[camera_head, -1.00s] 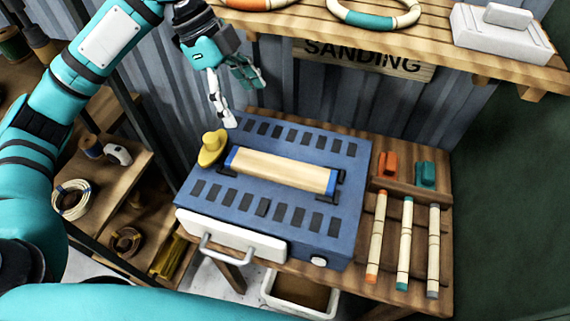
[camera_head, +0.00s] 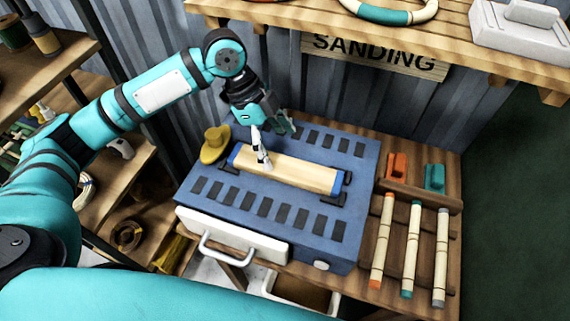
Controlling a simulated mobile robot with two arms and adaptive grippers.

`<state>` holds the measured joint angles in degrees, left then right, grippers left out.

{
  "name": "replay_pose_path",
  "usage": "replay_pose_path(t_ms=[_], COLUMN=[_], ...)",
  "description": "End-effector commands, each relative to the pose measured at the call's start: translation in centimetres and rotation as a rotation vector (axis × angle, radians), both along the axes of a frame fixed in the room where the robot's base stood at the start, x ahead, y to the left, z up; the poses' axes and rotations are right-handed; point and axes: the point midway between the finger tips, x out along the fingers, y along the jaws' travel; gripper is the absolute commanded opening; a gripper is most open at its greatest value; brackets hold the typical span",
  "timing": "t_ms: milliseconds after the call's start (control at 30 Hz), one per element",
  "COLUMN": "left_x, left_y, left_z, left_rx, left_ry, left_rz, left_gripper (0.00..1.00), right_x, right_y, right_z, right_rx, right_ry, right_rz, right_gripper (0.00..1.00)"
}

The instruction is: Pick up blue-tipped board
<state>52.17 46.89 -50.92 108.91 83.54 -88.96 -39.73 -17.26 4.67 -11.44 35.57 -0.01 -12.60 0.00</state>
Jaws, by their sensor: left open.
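The blue-tipped board (camera_head: 300,174) is a pale wooden strip with blue ends. It lies across the top of the blue slotted box (camera_head: 255,229), between dark holders near its ends. My left gripper (camera_head: 276,146) is open above the left half of the board, fingers pointing down. One pale finger overlaps the board in the view; I cannot tell whether it touches. The other finger is partly behind, towards the wall. My right gripper is not in view.
A yellow knob (camera_head: 215,143) stands just left of the board. Orange (camera_head: 396,165) and teal (camera_head: 435,178) blocks and several tipped sticks (camera_head: 413,250) sit on the bench at right. A shelf (camera_head: 455,60) with a SANDING sign (camera_head: 375,54) overhangs behind.

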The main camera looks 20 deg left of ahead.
Motion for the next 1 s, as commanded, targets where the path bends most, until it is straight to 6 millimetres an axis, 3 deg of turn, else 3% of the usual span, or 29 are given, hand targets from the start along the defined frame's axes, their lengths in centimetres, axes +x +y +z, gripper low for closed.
replay_pose_path(t_ms=[167, 500, 767, 1000], left_x=[-0.2, -0.8, -0.7, -0.7], left_y=[-0.4, -1.9, -2.0, -2.0], left_z=[-1.0, -5.1, -5.5, -5.4], left_rx=[0.000, 0.001, 0.001, 0.001], left_ry=[0.003, 0.003, 0.000, 0.000], left_rz=[-0.001, 0.000, -0.001, -0.001], left_gripper=[0.85, 0.85, 0.85, 0.55], right_x=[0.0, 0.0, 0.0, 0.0], right_y=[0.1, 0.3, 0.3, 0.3], right_z=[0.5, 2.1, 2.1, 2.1], right_rx=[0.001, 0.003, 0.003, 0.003], right_ry=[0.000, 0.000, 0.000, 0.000], right_rz=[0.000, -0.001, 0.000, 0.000], right_gripper=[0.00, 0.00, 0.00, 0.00])
